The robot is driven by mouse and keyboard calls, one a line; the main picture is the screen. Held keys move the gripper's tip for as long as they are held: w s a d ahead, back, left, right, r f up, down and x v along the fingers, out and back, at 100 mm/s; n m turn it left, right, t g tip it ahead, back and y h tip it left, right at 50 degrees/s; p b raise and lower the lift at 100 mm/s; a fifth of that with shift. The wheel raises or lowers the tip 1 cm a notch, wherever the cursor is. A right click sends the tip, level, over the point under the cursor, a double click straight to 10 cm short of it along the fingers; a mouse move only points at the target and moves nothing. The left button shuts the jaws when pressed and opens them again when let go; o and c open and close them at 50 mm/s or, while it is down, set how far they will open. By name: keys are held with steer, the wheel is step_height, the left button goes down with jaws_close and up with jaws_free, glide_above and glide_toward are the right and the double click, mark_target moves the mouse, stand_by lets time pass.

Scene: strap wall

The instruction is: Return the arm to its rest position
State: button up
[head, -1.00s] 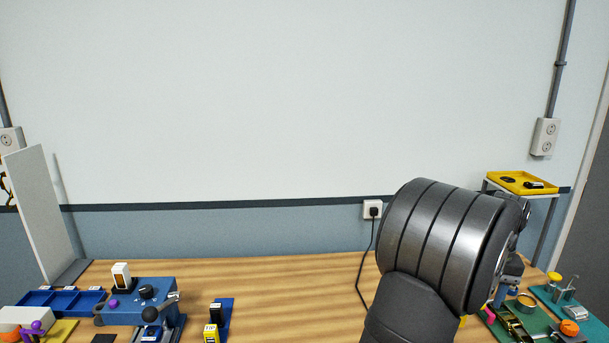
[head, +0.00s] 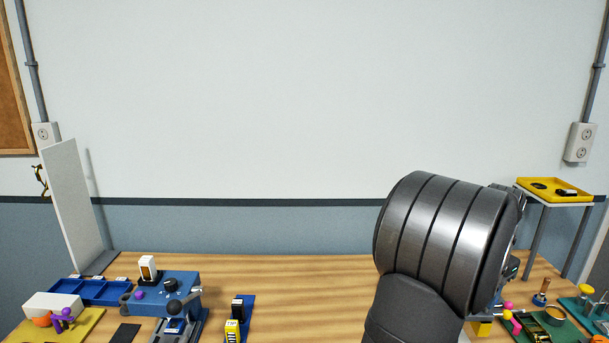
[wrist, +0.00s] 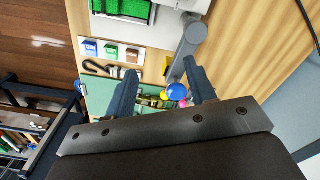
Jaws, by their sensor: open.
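My gripper (wrist: 163,95) shows in the wrist view with its two dark fingers spread apart. It is open, with nothing held between the fingers. It hangs above the right part of the wooden table (wrist: 240,50), over a green mat with small parts on it. In the head view my grey arm covers the right middle of the table, and the gripper's fingers are hidden behind it.
On the table stand a blue device with a lever (head: 172,292), a blue tray (head: 100,290), a yellow mat (head: 80,325) and a white upright panel (head: 72,205). A yellow tray (head: 550,196) sits on a stand at right. The table's middle is clear.

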steer(key=w+a+r+m, duration=0.1)
steer(key=w+a+m, duration=0.1)
steer(key=a+m, duration=0.4)
steer(key=shift+w+r+m, duration=0.2)
steer(key=shift+r+m, duration=0.1)
steer(key=shift+m, duration=0.5)
